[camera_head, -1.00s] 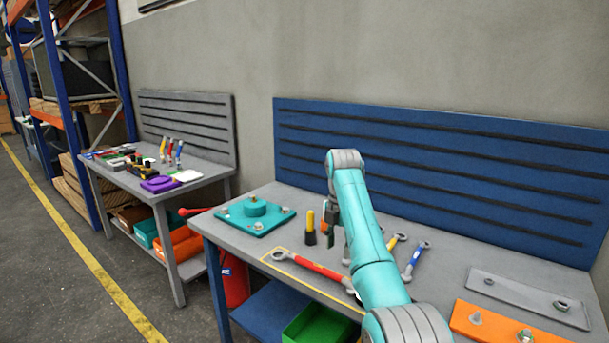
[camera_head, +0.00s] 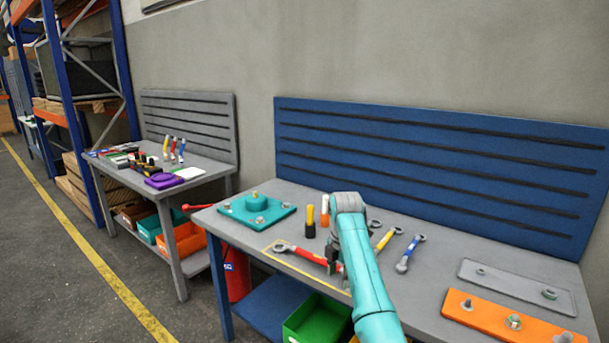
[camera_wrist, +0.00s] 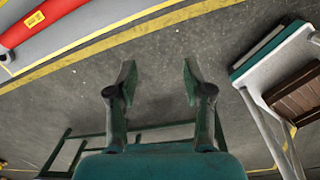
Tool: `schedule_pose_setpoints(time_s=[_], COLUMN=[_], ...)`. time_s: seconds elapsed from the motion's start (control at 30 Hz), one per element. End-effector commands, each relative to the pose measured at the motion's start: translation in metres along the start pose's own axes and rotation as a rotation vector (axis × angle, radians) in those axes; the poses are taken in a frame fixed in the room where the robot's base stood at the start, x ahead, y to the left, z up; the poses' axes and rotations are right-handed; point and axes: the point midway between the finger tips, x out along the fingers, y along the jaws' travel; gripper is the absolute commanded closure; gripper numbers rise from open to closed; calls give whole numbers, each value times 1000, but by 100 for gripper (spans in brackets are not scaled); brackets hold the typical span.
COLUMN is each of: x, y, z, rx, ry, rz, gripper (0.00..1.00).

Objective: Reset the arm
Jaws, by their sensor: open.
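My gripper (camera_wrist: 157,80) is open and empty in the wrist view, with bare grey floor behind its two fingers. In the head view my teal arm reaches over the front of the workbench (camera_head: 440,322), and the gripper end is mostly hidden behind the arm. A red wrench (camera_head: 308,257) lies inside a yellow outline on the bench, just left of the arm. A red handle (camera_wrist: 32,20) also shows at the upper left of the wrist view, apart from the fingers.
A teal plate with a round boss (camera_head: 256,209) sits at the bench's left. A yellow wrench (camera_head: 386,239) and a blue wrench (camera_head: 409,254) lie right of the arm. An orange plate (camera_head: 488,318) is at the right. A blue slotted panel (camera_head: 430,165) stands behind.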

Motion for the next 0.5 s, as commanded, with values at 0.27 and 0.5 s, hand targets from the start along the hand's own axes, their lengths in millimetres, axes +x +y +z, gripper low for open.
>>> schedule_pose_setpoints(time_s=[0.27,0.5], x=[107,195], y=[-31,-73], z=[-8,-23], rx=[183,370], ry=[-39,-68], rz=[86,190], gripper=[49,49])
